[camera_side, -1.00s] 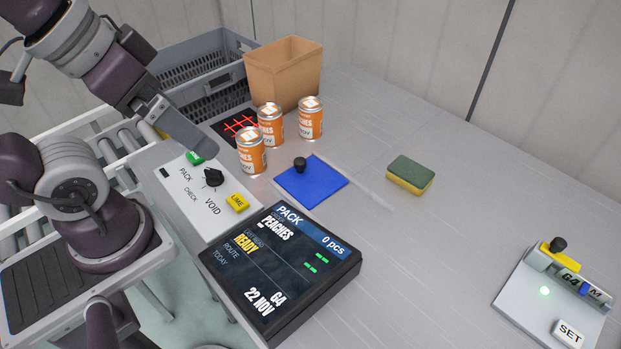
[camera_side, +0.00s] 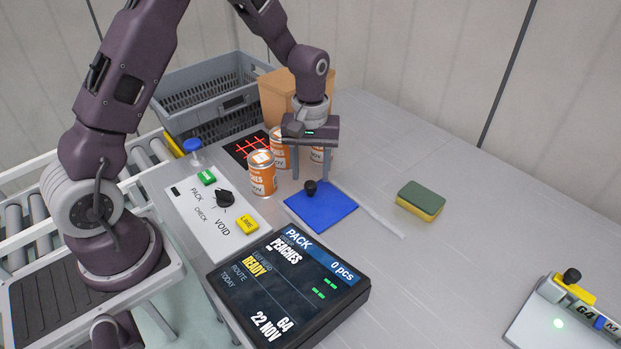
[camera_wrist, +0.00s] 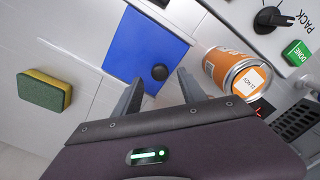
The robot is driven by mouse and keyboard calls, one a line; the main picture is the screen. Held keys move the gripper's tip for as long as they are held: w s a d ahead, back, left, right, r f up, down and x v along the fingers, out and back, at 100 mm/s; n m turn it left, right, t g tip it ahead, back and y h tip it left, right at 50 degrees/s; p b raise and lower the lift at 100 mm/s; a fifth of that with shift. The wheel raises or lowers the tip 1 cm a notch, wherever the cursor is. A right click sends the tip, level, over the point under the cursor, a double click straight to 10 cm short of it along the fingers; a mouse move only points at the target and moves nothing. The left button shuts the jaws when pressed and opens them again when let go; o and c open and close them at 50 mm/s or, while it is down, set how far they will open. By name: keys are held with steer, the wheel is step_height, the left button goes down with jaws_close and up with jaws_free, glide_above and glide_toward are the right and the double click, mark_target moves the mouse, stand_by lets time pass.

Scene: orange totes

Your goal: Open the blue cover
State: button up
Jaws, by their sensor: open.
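The blue cover (camera_side: 322,208) is a flat square plate lying on the table, with a black knob (camera_side: 310,187) near its back left corner. In the wrist view the cover (camera_wrist: 138,45) and its knob (camera_wrist: 159,72) show beyond the fingertips. My gripper (camera_side: 311,178) is open and empty, pointing down above the cover's back edge. In the wrist view its two fingers (camera_wrist: 158,85) stand apart, with the knob showing between and beyond their tips. I cannot tell the exact height of the tips above the table.
Several orange cans (camera_side: 262,173) stand close behind and left of the cover, near my fingers. A cardboard box (camera_side: 283,92) and grey crate (camera_side: 205,90) are at the back. A sponge (camera_side: 420,200) is at right.

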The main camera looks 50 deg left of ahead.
mark_target(321, 199)
steer(key=shift+f, duration=1.45)
jaws_close()
